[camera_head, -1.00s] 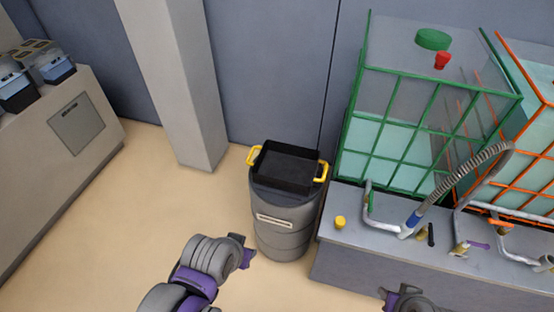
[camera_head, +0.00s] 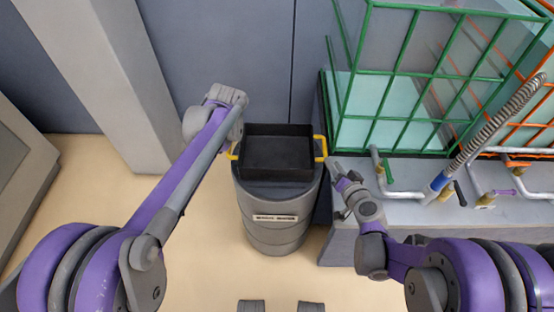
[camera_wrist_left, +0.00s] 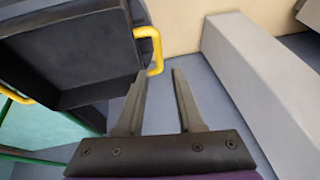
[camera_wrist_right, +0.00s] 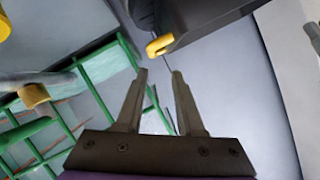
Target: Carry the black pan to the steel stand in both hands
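The black pan (camera_head: 279,153) sits level on top of a grey drum (camera_head: 275,220), with a yellow handle at each side. My left gripper (camera_wrist_left: 159,73) is open, its fingertips just short of one yellow handle (camera_wrist_left: 152,48). In the head view my left wrist partly hides the left handle (camera_head: 233,151). My right gripper (camera_head: 340,176) is open to the right of the pan, a little below the right handle (camera_head: 320,147). In the right wrist view that handle (camera_wrist_right: 163,43) lies beyond the open, empty fingertips. I cannot make out a steel stand.
A grey bench (camera_head: 408,176) with pipes and valves stands close on the right. A green-caged tank (camera_head: 400,90) is behind it. A pale pillar (camera_head: 115,80) rises at the left. The floor (camera_head: 95,190) left of the drum is clear.

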